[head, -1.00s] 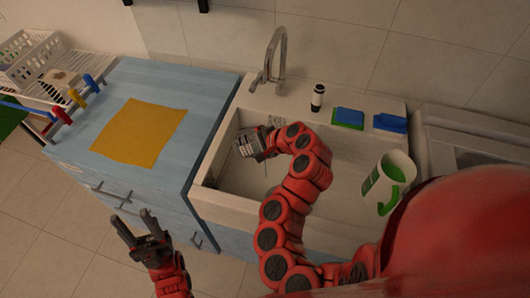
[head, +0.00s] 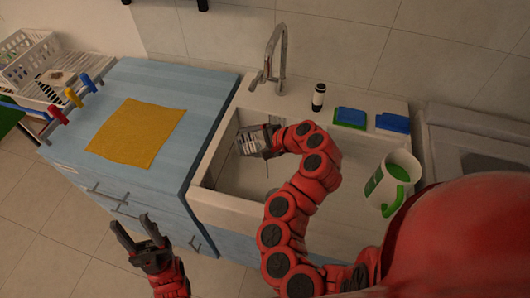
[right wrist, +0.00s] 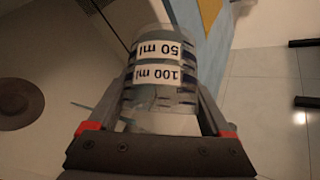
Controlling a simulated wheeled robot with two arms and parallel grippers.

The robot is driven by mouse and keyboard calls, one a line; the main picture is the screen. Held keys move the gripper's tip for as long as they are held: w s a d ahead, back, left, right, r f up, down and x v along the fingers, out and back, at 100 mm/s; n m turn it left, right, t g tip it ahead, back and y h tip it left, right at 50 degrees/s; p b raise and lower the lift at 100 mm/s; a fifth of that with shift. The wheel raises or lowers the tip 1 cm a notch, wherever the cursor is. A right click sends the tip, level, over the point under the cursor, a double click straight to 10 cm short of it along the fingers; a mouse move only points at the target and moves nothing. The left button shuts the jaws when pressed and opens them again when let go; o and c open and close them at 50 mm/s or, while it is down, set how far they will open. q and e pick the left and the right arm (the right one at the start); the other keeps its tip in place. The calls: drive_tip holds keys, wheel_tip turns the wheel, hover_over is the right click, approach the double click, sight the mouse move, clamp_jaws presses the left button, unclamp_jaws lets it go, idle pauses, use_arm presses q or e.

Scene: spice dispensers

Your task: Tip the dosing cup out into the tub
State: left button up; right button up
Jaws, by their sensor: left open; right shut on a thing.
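A clear dosing cup (right wrist: 163,68) with white "50 ml" and "100 ml" labels sits between the fingers of my right gripper (right wrist: 160,85), which is shut on it. In the right wrist view the labels read upside down. In the head view the cup (head: 249,143) is small beside the right gripper (head: 262,140), over the left part of the white sink tub (head: 345,186). I cannot tell its exact tilt or whether anything is inside. The round drain (right wrist: 16,103) shows in the right wrist view. My left gripper (head: 133,232) is open and empty, in front of the blue cabinet.
A white and green jug (head: 393,180) stands at the tub's right. A dark bottle (head: 318,97), a sponge (head: 350,117) and a blue block (head: 393,122) are on the back ledge below the faucet (head: 276,60). A yellow cloth (head: 137,132) lies on the blue counter (head: 185,90).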

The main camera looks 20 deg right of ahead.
drive_tip(key=shift+d+b, duration=0.1)
drive_tip(key=shift+b, duration=0.3)
drive_tip(key=shift+r+y+b, duration=0.2)
drive_tip(key=shift+y+b, duration=0.1)
drive_tip(key=shift+y, duration=0.2)
drive_tip(key=shift+m, duration=0.3)
